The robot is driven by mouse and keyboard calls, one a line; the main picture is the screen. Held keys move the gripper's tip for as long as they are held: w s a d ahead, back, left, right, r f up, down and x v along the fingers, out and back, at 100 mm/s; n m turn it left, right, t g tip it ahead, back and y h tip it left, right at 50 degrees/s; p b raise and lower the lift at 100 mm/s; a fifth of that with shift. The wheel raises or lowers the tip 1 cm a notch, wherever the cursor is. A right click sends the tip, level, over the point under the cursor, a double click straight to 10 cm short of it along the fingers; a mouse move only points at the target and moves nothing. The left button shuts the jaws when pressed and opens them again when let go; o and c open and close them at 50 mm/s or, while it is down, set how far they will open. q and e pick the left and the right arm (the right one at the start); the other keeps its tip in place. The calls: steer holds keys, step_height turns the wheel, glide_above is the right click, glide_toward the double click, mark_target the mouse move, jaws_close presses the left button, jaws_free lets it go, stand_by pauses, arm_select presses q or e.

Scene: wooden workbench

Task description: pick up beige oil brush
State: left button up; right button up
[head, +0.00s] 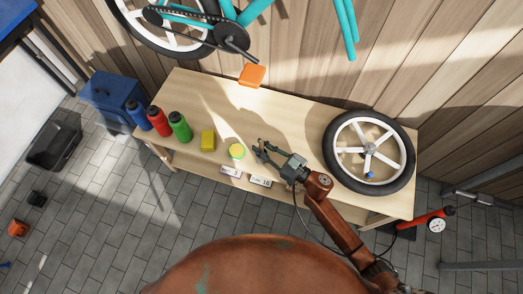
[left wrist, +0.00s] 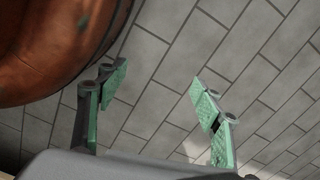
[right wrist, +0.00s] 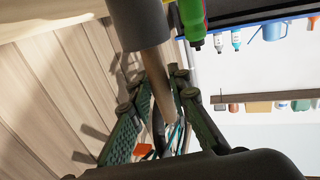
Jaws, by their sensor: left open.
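In the right wrist view the beige oil brush shows as a beige shaft (right wrist: 166,88) with a thick grey cylindrical part (right wrist: 137,20) that runs out of the top edge. The shaft passes between the two fingers of my right gripper (right wrist: 165,83), which are drawn in close on either side of it. In the head view my right gripper (head: 260,148) is over the front of the workbench; the brush cannot be made out there. My left gripper (left wrist: 157,86) is open and empty above the grey floor tiles.
A spoked wheel (head: 369,150) lies to the right. An orange item (head: 252,75) is at the back edge.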

mark_target(261, 142)
jaws_close()
steer(key=shift+r, duration=0.15)
steer(key=shift+r, duration=0.2)
step_height(261, 142, up, 8)
steer(key=p, duration=0.4)
steer(key=shift+p, duration=0.35)
arm_select(q)
steer(key=s+f, duration=0.6)
steer(key=s, duration=0.5)
steer(key=shift+s+a+f+m+p, duration=0.2)
steer(key=shift+a+m+p, duration=0.1)
steer(key=shift+a, duration=0.1)
arm_select(e)
steer(key=shift+r, duration=0.65)
steer(key=shift+s, duration=0.1)
